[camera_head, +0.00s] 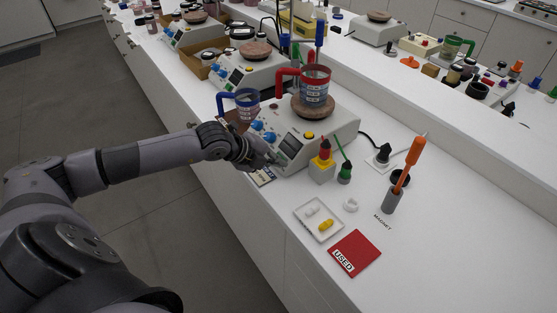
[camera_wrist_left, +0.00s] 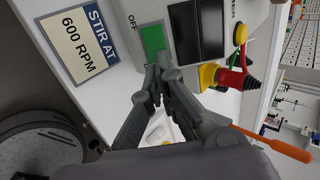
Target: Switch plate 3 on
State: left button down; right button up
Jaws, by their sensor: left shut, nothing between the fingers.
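The nearest stirrer plate (camera_head: 340,127) is a pale box with a dark display and blue knobs on its sloped front; I cannot read a number 3 on it. A red-handled beaker (camera_head: 314,90) stands on its round brown top (camera_head: 312,108). In the left wrist view, a green rocker switch (camera_wrist_left: 153,40) sits beside the display (camera_wrist_left: 195,32), with OFF printed at its left. My left gripper (camera_wrist_left: 162,72) is shut and empty, its tips just below the switch; contact is unclear. In the head view the gripper (camera_head: 267,158) is at the plate's front. My right gripper is out of view.
A card reading STIR AT 600 RPM (camera_wrist_left: 80,43) lies before the plate. A blue-handled beaker (camera_head: 243,98) is close behind my gripper. Red and green stoppered bottles (camera_head: 322,168), a white tray (camera_head: 310,225), a red USED mat (camera_head: 356,253) and an orange-handled magnet rod (camera_head: 411,157) are at right.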

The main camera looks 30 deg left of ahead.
pick_arm(q)
jog(key=shift+f, duration=0.1)
jog(key=shift+w+d+f+b, duration=0.2)
jog(key=shift+w+f+b, duration=0.2)
jog(key=shift+b, duration=0.25)
jog(key=p+v, duration=0.1)
jog(key=v, duration=1.5)
dwell(0.4)
jog(key=shift+s+r, duration=0.1)
dwell(0.3)
